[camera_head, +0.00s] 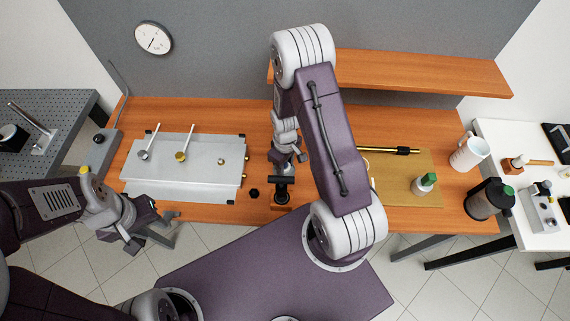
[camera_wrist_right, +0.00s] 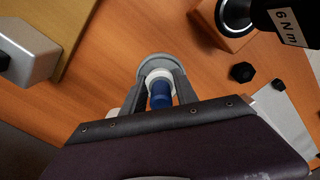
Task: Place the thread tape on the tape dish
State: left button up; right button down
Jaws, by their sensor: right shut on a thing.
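The thread tape (camera_wrist_right: 160,98), a white ring with a blue core, is between the fingers of my right gripper (camera_wrist_right: 158,88) in the right wrist view. The gripper is shut on it. The tape dish (camera_wrist_right: 150,61), round and grey, shows just beyond the tape on the wooden bench; I cannot tell whether the tape touches it. In the head view my right gripper (camera_head: 287,167) is low over the bench, and its arm hides part of the area. My left gripper (camera_head: 152,232) is empty and open, in front of the bench's left front edge.
A black torque tool (camera_head: 282,187) stands in a wooden block close to my right gripper, with a black knob (camera_head: 254,193) beside it. A metal plate (camera_head: 185,180) with posts lies left. A green-capped bottle (camera_head: 424,184), white jug (camera_head: 469,153) and dark canister (camera_head: 489,199) stand right.

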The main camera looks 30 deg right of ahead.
jog(key=shift+s+f, duration=0.1)
jog(key=shift+s, duration=0.05)
jog(key=c, duration=0.9)
grip_release()
jog(key=shift+c, duration=0.2)
jog(key=shift+r, duration=0.25)
notch_tip(320, 180, up, 12)
jog(key=shift+f, duration=0.1)
